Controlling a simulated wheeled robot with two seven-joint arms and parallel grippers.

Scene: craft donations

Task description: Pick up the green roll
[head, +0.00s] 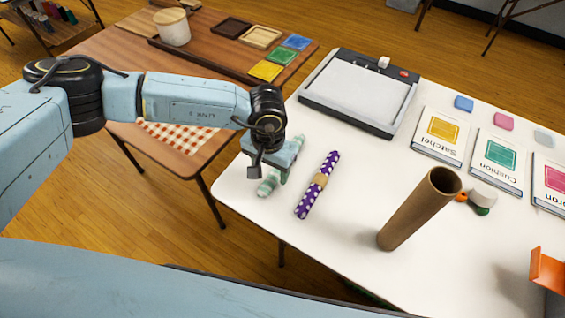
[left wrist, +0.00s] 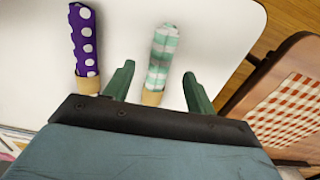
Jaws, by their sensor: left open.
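The green roll, striped in pale green and white, lies on the white table under my left gripper. In the left wrist view the green roll (left wrist: 161,58) extends between and beyond the two green fingers, with a tan band near the jaw. My left gripper (head: 269,172) is open, and its fingers in the left wrist view (left wrist: 157,82) stand on either side of the roll. My right gripper is not in view.
A purple dotted roll (head: 318,184) lies close beside the green one, and also shows in the left wrist view (left wrist: 84,40). A cardboard tube (head: 420,208) stands upright to the right. A wooden table (head: 120,52) adjoins at left.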

